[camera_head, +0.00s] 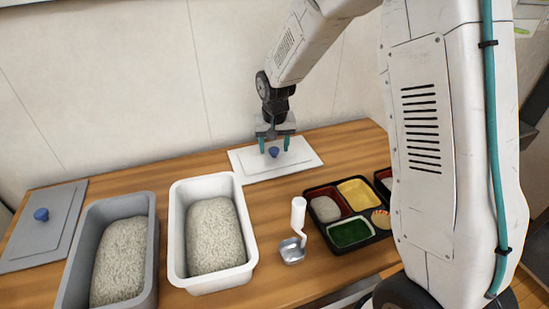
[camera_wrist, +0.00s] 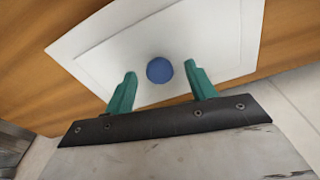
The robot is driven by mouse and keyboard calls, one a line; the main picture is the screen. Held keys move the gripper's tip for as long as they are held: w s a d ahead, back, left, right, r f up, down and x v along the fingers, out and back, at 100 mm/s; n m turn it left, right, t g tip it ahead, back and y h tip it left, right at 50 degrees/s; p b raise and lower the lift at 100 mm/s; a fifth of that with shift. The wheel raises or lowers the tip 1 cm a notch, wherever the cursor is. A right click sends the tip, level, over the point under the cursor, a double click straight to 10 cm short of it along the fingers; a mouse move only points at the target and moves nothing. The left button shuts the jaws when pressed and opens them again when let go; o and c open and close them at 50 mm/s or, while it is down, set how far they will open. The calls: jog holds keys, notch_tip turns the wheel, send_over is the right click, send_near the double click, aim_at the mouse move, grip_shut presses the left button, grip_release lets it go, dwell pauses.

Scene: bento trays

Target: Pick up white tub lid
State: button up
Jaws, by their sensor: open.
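The white tub lid (camera_head: 303,155) lies flat on the wooden table near the wall, with a round blue knob (camera_head: 274,152) at its middle. My gripper (camera_head: 275,147) is above the lid, its two green fingers spread to either side of the knob. In the wrist view the white lid (camera_wrist: 110,50) fills the upper middle. The blue knob (camera_wrist: 159,70) sits between the open fingers (camera_wrist: 160,78) and slightly beyond their tips. I see a gap on both sides of the knob. I cannot tell the exact height of the fingertips over the lid.
A white tub (camera_head: 177,240) and a grey tub (camera_head: 151,235), both with rice, stand at the front left. A grey lid (camera_head: 20,252) lies at far left. A scoop (camera_head: 298,215) and a bento tray (camera_head: 309,193) are right of the white tub. The wall is close behind.

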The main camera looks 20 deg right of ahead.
jog(key=shift+f, duration=0.2)
jog(key=c, duration=1.1)
